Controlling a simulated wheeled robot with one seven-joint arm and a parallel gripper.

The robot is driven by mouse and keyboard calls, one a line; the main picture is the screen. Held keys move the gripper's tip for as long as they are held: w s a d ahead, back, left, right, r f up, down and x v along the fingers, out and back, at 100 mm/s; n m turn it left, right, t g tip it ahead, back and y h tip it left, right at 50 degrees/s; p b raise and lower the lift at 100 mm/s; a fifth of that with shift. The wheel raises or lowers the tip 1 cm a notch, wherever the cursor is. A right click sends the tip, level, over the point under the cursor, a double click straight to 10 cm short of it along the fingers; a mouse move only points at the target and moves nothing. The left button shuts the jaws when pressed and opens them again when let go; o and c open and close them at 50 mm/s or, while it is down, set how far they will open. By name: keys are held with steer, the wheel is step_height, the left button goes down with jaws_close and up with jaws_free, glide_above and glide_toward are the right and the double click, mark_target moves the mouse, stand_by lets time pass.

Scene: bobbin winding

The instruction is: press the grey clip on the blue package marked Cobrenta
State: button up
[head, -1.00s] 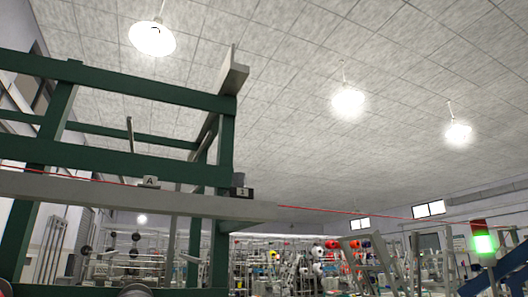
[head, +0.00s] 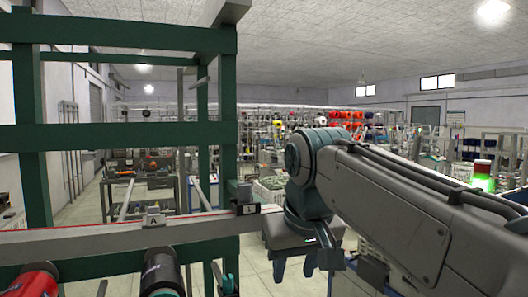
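My gripper (head: 294,268) hangs at the end of my arm, right of the green frame's grey rail (head: 100,238). Its fingers point down and look apart, with nothing seen between them. A dark package with a teal marking (head: 162,272) is cut by the bottom edge, below the rail; I cannot read its name. A grey clip-like block marked A (head: 154,220) sits on the rail above it. A darker block (head: 246,200) sits near the rail's right end. My gripper is apart from both blocks. I cannot make out a blue package marked Cobrenta.
A red package (head: 35,280) is at the lower left. The green frame's posts (head: 29,130) and crossbars stand between me and the room's left side. A lit green signal lamp (head: 482,183) is at the right. Racks with coloured spools fill the background.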

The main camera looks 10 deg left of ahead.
steer(key=n+y+p, duration=0.1)
steer(key=n+p, duration=0.1)
steer(key=p, duration=0.8)
glide_toward(247, 185)
steer(key=shift+t, duration=0.4)
steer(key=shift+s+b+x, duration=0.15)
steer(key=shift+b+x, duration=1.3)
steer(key=shift+x, duration=0.9)
steer(key=shift+s+b+x, duration=0.2)
steer(key=shift+b+x, duration=1.2)
steer(key=shift+x, duration=0.95)
steer(key=shift+f, duration=0.15)
steer(key=c, duration=0.8)
steer(key=shift+m, duration=0.3)
step_height(247, 185, up, 5)
steer(key=p, duration=0.4)
steer(key=shift+f+p, duration=0.1)
steer(key=shift+p, duration=0.3)
steer(key=shift+f, duration=0.1)
